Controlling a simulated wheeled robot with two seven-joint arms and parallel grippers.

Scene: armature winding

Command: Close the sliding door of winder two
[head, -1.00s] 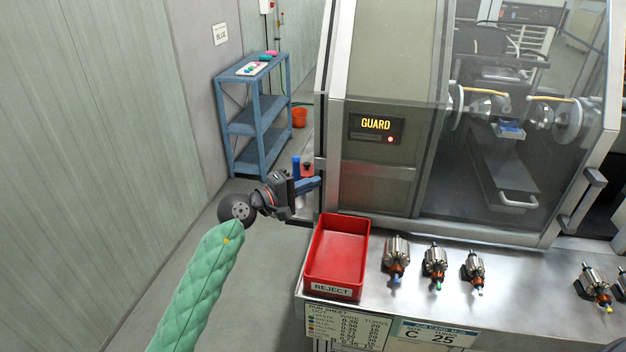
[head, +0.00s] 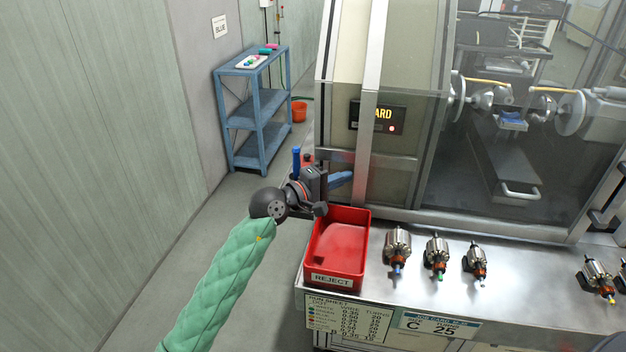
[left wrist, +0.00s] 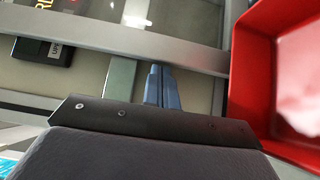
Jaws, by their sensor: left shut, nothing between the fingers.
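The winder (head: 400,55) is a cream and metal machine with a glass-fronted sliding door (head: 540,150). The door's silver left upright (head: 371,90) stands in front of the guard display (head: 378,118) and covers its first letters. A dark handle (head: 606,208) shows at the picture's right edge. My left gripper (head: 346,178) has its blue fingers shut and empty, at the left side of that upright, above the reject bin. In the left wrist view the shut fingers (left wrist: 162,88) point at a silver bar; contact is not clear. My right gripper is out of view.
The red reject bin (head: 316,272) stands on the bench just under my left gripper. Several armatures (head: 437,255) lie on the bench to its right. A blue shelf (head: 258,110) and an orange bucket (head: 299,113) stand behind, at the left. The floor at left is clear.

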